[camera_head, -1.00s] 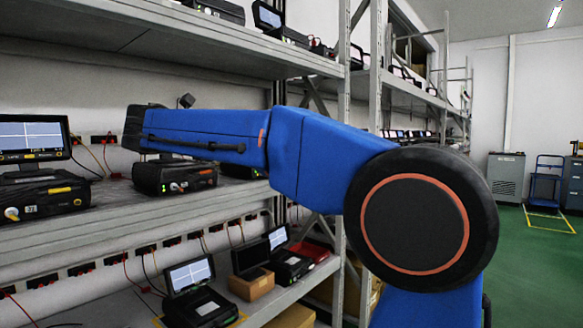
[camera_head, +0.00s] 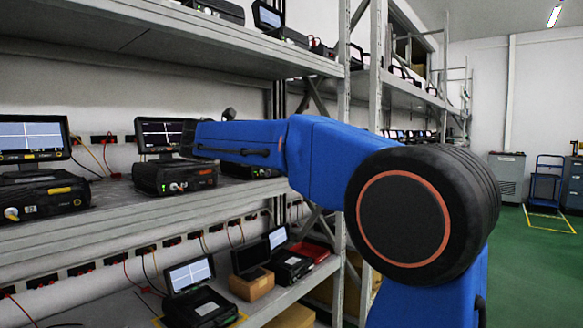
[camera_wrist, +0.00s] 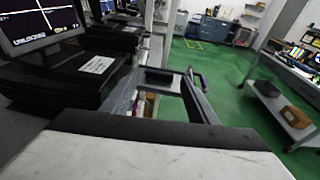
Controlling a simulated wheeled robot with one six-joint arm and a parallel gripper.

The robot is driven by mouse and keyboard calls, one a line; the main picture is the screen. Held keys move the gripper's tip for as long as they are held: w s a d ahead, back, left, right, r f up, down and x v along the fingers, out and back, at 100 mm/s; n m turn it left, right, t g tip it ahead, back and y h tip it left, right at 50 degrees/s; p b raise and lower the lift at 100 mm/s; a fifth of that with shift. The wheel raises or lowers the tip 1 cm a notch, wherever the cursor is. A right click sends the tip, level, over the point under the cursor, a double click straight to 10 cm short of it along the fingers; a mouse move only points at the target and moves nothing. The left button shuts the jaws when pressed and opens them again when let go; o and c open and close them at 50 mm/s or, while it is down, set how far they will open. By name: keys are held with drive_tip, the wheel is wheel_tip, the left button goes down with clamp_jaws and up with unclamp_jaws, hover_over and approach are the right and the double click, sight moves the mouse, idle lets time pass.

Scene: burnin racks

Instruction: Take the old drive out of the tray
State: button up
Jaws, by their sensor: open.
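A black test unit (camera_wrist: 75,75) stands on the shelf at left in the wrist view. Its tilted screen (camera_wrist: 40,22) is dark with small white text. The same kind of screen shows in the head view (camera_head: 160,134), above a black unit (camera_head: 175,177) with a green light. My gripper (camera_wrist: 168,85) is open in front of the wrist camera, to the right of the unit, and looks empty.
Another unit with a lit screen (camera_head: 55,195) stands to the left on the same shelf (camera_head: 105,218). More units (camera_head: 195,300) sit on the lower shelf. A rack upright (camera_head: 345,90) stands behind my arm. Green floor (camera_head: 535,255) is clear at right.

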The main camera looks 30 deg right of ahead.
drive_tip(key=shift+f+x, duration=0.2)
drive_tip(key=shift+x, duration=1.1)
drive_tip(key=shift+f+x, duration=0.2)
drive_tip(key=shift+x, duration=1.1)
drive_tip(key=c, duration=0.9)
